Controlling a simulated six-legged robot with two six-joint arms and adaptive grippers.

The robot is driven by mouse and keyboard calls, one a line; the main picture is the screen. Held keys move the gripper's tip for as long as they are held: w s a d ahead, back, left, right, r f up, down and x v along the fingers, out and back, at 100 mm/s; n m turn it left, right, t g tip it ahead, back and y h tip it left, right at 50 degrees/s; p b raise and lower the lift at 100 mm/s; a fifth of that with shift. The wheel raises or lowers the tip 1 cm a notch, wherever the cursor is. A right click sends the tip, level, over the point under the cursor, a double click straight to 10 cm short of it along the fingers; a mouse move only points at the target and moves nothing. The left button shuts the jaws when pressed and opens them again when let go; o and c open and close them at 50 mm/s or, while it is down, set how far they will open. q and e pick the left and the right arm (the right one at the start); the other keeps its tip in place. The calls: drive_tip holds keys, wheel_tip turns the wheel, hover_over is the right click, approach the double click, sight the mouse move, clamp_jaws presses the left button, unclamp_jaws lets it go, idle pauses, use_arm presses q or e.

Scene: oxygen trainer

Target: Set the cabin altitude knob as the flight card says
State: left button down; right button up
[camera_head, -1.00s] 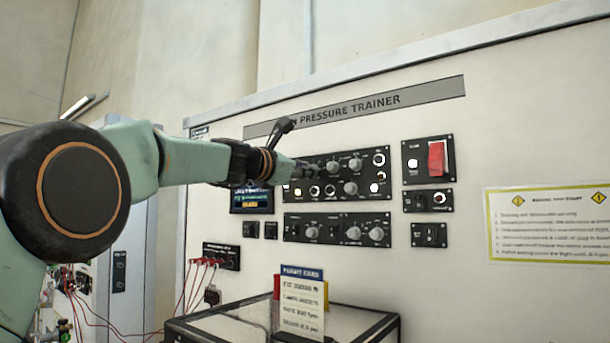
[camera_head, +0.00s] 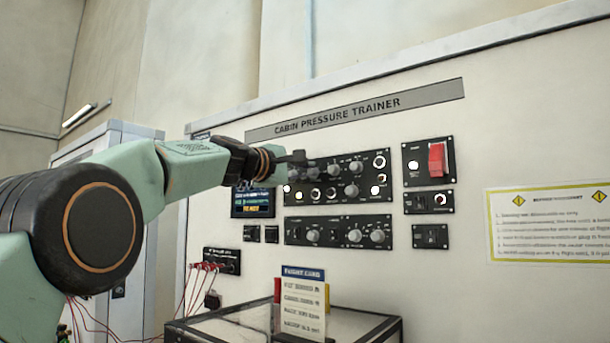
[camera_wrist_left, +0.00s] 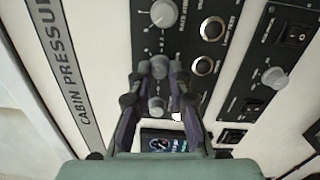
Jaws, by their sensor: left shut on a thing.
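The flight card (camera_head: 303,305) stands upright at the front of the bench case, with several lines too small to read surely. The upper black knob panel (camera_head: 372,181) is on the trainer wall, with several grey knobs. My left gripper (camera_head: 298,158) is at this panel's upper left, partly hiding it. In the left wrist view, its fingers (camera_wrist_left: 158,72) are shut on a grey knob (camera_wrist_left: 158,66) of the top row. Another knob (camera_wrist_left: 156,105) shows between the fingers, nearer the palm. Knob labels and the held knob's pointer are not legible. My right gripper is not in view.
A lit display (camera_head: 253,202) is left of the panel. A lower knob panel (camera_head: 338,231) is beneath it. A red switch (camera_head: 437,160) is at the right. Red leads hang from a jack strip (camera_head: 221,261). A glass-topped case (camera_head: 245,322) stands below.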

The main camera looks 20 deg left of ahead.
use_arm(q)
drive_tip(key=shift+w+d+f+m+g, duration=0.1)
drive_tip(key=shift+f+m+g, duration=0.1)
drive_tip(key=shift+m, duration=1.75)
drive_tip(key=shift+f+m+g, duration=0.1)
drive_tip(key=shift+m+g, duration=0.1)
drive_tip(key=shift+m, duration=1.75)
drive_tip(key=c, duration=1.6)
unclamp_jaws()
drive_tip(key=shift+c, duration=0.2)
drive_tip(key=o, duration=0.3)
drive_tip(key=shift+s+r, duration=0.2)
drive_tip(key=shift+s, duration=0.1)
drive_tip(key=shift+o, duration=0.4)
drive_tip(key=shift+w+r, duration=0.1)
